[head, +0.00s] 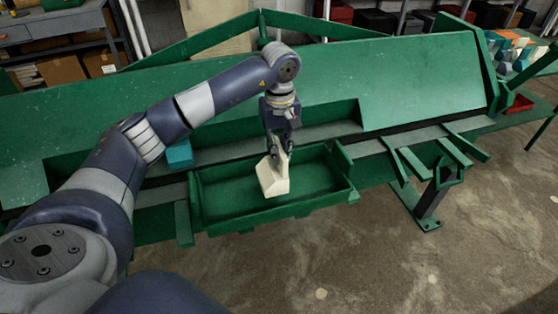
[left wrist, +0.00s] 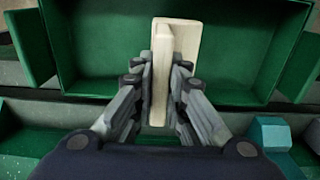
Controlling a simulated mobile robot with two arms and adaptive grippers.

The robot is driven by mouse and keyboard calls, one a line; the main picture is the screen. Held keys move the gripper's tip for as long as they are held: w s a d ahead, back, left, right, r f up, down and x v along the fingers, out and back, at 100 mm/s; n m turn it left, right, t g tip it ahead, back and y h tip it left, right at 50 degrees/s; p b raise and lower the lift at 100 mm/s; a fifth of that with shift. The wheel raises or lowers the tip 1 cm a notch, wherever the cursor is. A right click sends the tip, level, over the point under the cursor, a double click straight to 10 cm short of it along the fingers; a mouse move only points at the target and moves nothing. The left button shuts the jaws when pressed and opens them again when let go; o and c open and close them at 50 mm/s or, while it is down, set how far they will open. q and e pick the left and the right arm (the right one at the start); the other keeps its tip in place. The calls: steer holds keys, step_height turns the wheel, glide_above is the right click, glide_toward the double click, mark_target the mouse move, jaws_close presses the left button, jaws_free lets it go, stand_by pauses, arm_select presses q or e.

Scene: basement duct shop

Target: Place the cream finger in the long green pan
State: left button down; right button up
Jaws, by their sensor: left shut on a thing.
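The cream finger (head: 272,177) is a pale block with a wider lower end and a thin upper plate. My left gripper (head: 277,153) is shut on its upper part and points down. In the left wrist view the cream finger (left wrist: 177,45) stands between the two fingers of my left gripper (left wrist: 161,85). The long green pan (head: 327,195) is an open tray at the front of the green machine. The cream finger is over or inside the pan; I cannot tell whether it touches the floor. My right gripper is not in view.
A teal block (head: 179,154) lies on the machine left of the pan, and it also shows in the left wrist view (left wrist: 270,133). Green brackets (head: 437,158) stick out at right. A red tray (head: 518,103) and several coloured blocks (head: 512,50) sit at the far right.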

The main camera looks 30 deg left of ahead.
mark_target(272, 167)
arm_select(q)
step_height(272, 167, down, 4)
steer(key=shift+r+p, duration=0.2)
steer(key=shift+p, duration=0.25)
steer(key=shift+f, duration=0.1)
steer(key=shift+f, duration=0.15)
steer(key=c, duration=1.6)
jaws_free()
